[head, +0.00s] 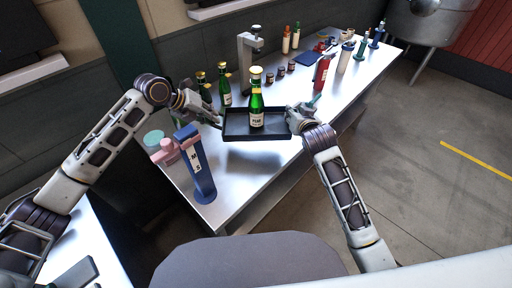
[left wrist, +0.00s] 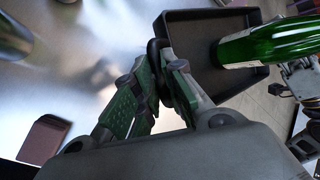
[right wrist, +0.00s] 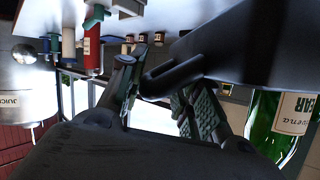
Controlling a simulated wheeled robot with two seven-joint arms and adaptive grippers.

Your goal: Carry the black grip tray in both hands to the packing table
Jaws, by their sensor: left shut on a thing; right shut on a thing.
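The black grip tray (head: 240,137) is over the near part of the metal table in the head view, with a green bottle with gold foil neck (head: 257,100) standing in it. My left gripper (head: 216,121) is shut on the tray's left handle; the left wrist view shows its green-padded fingers (left wrist: 158,62) around the black loop. My right gripper (head: 291,119) is shut on the right handle, and in the right wrist view its fingers (right wrist: 155,90) close around that handle. I cannot tell whether the tray touches the table.
Open floor (head: 430,190) lies to the right. A grey rounded surface (head: 245,262) is in front.

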